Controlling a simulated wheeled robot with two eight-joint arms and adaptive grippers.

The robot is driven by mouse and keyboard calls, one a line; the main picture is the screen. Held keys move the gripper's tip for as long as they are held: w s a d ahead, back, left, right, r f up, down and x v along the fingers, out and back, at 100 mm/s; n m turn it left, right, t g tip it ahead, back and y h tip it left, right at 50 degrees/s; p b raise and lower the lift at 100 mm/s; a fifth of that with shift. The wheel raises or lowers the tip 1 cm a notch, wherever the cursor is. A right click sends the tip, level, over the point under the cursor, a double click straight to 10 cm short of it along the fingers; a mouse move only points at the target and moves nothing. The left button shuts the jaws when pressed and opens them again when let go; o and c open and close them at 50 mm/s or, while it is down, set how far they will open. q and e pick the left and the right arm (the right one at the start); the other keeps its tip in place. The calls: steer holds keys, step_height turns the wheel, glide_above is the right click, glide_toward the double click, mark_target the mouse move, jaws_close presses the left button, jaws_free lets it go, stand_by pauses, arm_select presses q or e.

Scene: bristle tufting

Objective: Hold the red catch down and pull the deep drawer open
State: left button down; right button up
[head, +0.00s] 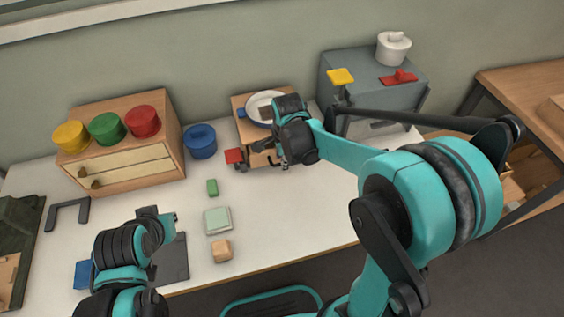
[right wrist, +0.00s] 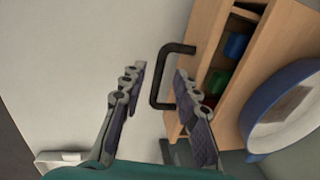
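A small wooden drawer unit (head: 240,103) stands in the middle of the table with a dish (head: 262,104) on top. In the right wrist view the unit (right wrist: 205,35) has a dark bracket handle (right wrist: 157,78) and an opening with blue and green things inside. My right gripper (right wrist: 159,80) is open, its fingers either side of the handle, not closed on it. In the head view my right gripper (head: 270,153) partly hides the front. My left gripper (head: 160,217) is low at the left, away from the unit; its opening is unclear.
A wooden cabinet (head: 128,165) with yellow, green and red round tubs stands left, a blue pot (head: 201,141) beside it. A grey box (head: 370,75) with another red piece (head: 398,77) stands right. A green block (head: 212,187), pale pad (head: 217,220) and wooden cube (head: 222,251) lie in front.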

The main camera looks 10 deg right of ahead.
steer(key=shift+f, duration=0.35)
jaws_close()
steer(key=s+p, duration=0.2)
steer(key=s, duration=1)
steer(key=shift+d+p, duration=0.2)
steer(key=shift+p, duration=0.1)
jaws_free()
